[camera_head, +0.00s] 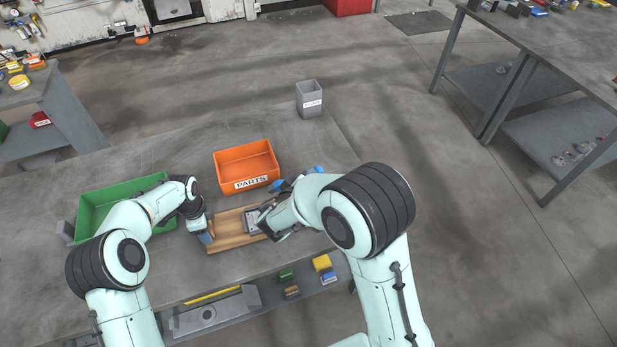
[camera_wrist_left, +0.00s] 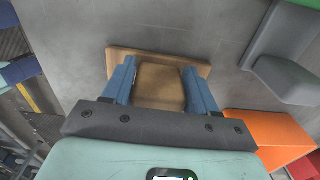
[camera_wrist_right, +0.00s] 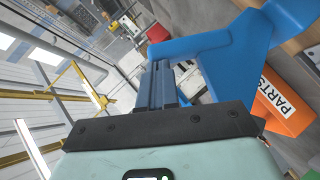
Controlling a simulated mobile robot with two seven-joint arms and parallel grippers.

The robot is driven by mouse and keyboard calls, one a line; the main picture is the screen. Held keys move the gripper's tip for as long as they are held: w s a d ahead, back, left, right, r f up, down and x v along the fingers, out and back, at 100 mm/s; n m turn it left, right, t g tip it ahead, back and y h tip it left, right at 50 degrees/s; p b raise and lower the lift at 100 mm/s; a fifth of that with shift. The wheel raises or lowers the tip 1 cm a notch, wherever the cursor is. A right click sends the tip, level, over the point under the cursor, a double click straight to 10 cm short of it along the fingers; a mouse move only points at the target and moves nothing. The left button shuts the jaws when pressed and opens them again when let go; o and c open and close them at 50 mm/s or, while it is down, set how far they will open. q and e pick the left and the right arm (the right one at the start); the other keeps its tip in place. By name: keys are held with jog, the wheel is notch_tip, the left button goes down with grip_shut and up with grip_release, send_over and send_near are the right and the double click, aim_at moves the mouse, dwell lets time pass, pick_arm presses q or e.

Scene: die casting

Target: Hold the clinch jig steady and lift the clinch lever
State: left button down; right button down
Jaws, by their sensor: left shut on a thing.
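The clinch jig (camera_head: 228,237) is a wooden board on the grey table with a grey metal device (camera_head: 251,219) on it. The clinch lever (camera_head: 318,170) is blue; my right arm hides much of it. My left gripper (camera_head: 206,238) is at the jig's left end. In the left wrist view my left gripper (camera_wrist_left: 160,90) is shut on the jig's wooden block (camera_wrist_left: 160,84), one finger on each side. In the right wrist view my right gripper (camera_wrist_right: 172,82) has its fingers close together, right at the blue lever (camera_wrist_right: 230,48). Whether they touch it I cannot tell.
An orange PARTS bin (camera_head: 247,185) stands just behind the jig. A green bin (camera_head: 92,220) is to the left, partly behind my left arm. A grey bin (camera_head: 309,103) stands at the back. Small coloured blocks (camera_head: 322,263) and a tray (camera_head: 214,312) lie in front.

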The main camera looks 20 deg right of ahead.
pick_arm(q)
jog(key=shift+a, duration=0.3)
pick_arm(e)
jog(key=shift+s+d+f, duration=0.15)
jog(key=shift+d, duration=0.25)
jog(key=shift+a, duration=0.1)
pick_arm(q)
jog(key=shift+w+d, duration=0.1)
jog(key=shift+d, duration=0.2)
pick_arm(e)
jog(key=s+a+r, duration=0.6)
jog(key=a, duration=0.4)
jog(key=shift+s+a, duration=0.15)
jog(key=shift+a, duration=0.15)
